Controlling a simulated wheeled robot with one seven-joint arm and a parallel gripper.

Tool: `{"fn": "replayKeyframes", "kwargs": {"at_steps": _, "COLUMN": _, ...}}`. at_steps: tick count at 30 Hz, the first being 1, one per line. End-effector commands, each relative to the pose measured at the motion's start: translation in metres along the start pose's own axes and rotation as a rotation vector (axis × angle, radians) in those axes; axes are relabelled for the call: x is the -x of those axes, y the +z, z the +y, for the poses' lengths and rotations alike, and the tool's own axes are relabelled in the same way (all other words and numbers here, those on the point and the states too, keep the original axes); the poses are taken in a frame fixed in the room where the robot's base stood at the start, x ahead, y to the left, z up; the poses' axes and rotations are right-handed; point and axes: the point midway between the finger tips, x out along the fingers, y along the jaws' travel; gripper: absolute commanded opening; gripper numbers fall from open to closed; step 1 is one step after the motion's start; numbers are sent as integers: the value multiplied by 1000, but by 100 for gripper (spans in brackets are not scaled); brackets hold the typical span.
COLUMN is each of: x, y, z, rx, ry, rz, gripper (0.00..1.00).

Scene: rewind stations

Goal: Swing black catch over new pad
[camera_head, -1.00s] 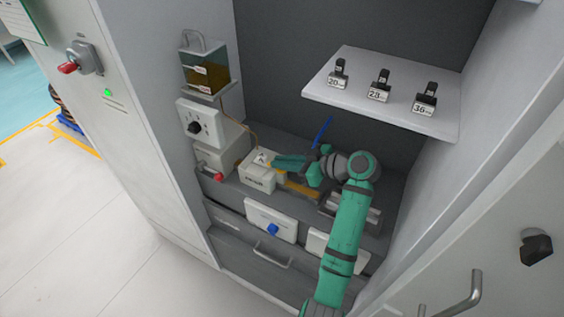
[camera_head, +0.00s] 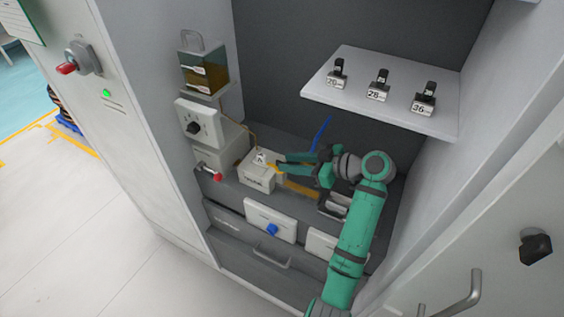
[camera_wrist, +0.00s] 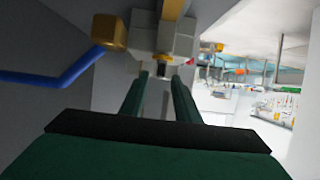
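A white block-shaped unit (camera_head: 258,176) stands on the grey bench, with a small black-and-white detail on its top and an orange-yellow part at its right side. I cannot clearly make out the black catch or the new pad. My gripper (camera_head: 281,163) is just right of the white unit, its two green fingers apart and nothing visible between them. In the wrist view the open fingers (camera_wrist: 160,82) point at a pale grey body (camera_wrist: 180,45) with a yellow bar above it and a dark end between the fingertips.
A blue bent lever (camera_head: 321,133) rises behind my gripper, and it also shows in the wrist view (camera_wrist: 45,79). A shelf (camera_head: 330,92) above holds several labelled black-topped blocks. A control box with a black knob (camera_head: 196,127) is at left.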

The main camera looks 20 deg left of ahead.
Motion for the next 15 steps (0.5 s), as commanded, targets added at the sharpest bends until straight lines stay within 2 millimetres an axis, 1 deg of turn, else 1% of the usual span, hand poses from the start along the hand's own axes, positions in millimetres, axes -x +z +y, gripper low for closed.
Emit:
{"fn": "replayKeyframes", "kwargs": {"at_steps": 1, "x": 11, "y": 0, "z": 1, "rx": 0, "ry": 4, "rz": 0, "gripper": 29}}
{"fn": "replayKeyframes", "kwargs": {"at_steps": 6, "x": 43, "y": 1, "z": 1, "rx": -2, "ry": 4, "rz": 0, "gripper": 29}}
{"fn": "replayKeyframes", "kwargs": {"at_steps": 10, "x": 57, "y": 0, "z": 0, "rx": 0, "ry": 0, "rz": 0, "gripper": 29}}
{"fn": "replayKeyframes", "kwargs": {"at_steps": 15, "x": 66, "y": 0, "z": 0, "rx": 0, "ry": -2, "rz": -1, "gripper": 29}}
